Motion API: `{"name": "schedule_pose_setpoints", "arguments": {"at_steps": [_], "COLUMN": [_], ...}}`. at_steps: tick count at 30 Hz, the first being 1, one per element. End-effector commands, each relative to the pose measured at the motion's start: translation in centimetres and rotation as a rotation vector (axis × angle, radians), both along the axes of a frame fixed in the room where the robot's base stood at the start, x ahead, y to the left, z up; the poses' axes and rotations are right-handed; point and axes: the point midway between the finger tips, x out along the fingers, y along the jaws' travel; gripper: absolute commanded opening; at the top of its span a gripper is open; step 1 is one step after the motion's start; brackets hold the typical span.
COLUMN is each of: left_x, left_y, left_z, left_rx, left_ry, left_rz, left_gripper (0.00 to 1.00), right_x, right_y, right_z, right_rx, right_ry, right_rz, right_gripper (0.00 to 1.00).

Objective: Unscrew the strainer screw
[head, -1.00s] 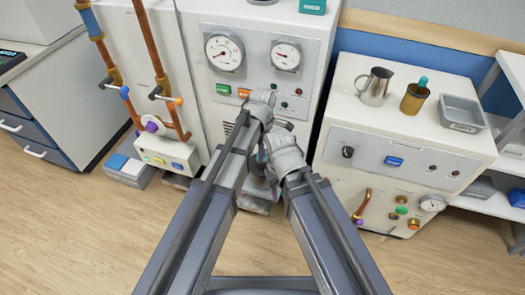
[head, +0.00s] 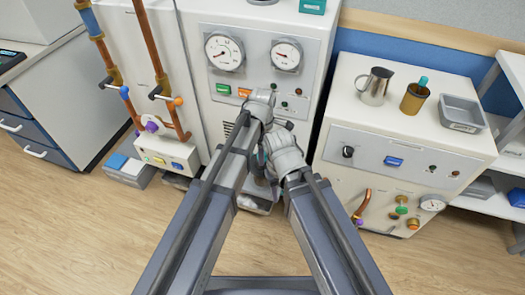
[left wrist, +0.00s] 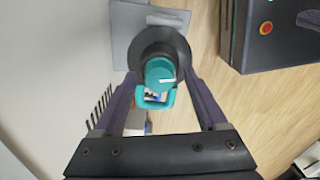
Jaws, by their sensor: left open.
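In the left wrist view a teal round screw cap (left wrist: 158,74) with a white mark and a teal loop handle (left wrist: 155,100) sits in front of a dark round fitting (left wrist: 177,45). I take this cap to be the strainer screw. My left gripper (left wrist: 160,84) is open, with one finger on each side of the cap. I cannot tell whether either finger touches it. In the head view my two forearms meet in front of the middle cabinet (head: 215,108), and their wrists hide the screw and both sets of jaws.
The middle cabinet carries two gauges (head: 225,52). Copper pipes (head: 148,40) stand at left. The wooden floor (head: 90,235) is clear in front.

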Motion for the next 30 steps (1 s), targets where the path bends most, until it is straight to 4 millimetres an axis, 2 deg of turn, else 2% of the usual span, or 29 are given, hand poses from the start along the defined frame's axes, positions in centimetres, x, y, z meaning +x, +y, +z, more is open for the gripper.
{"name": "schedule_pose_setpoints", "arguments": {"at_steps": [11, 17, 27, 30], "left_x": [0.0, 0.0, 0.0, 0.0], "left_y": [0.0, 0.0, 0.0, 0.0], "left_z": [0.8, 2.7, 7.1, 7.8], "left_rx": [0.0, 0.0, 0.0, 0.0], "left_ry": [-0.001, 0.0, 0.0, 0.0], "left_rz": [0.0, 0.0, 0.0, 0.0], "left_gripper": [0.75, 0.75, 0.75, 0.75], "right_x": [0.0, 0.0, 0.0, 0.0], "right_y": [0.0, 0.0, 0.0, 0.0], "right_z": [0.8, 2.7, 7.1, 7.8], "right_rx": [0.0, 0.0, 0.0, 0.0], "right_ry": [0.0, 0.0, 0.0, 0.0], "right_rz": [0.0, 0.0, 0.0, 0.0], "right_gripper": [0.5, 0.5, 0.5, 0.5]}}
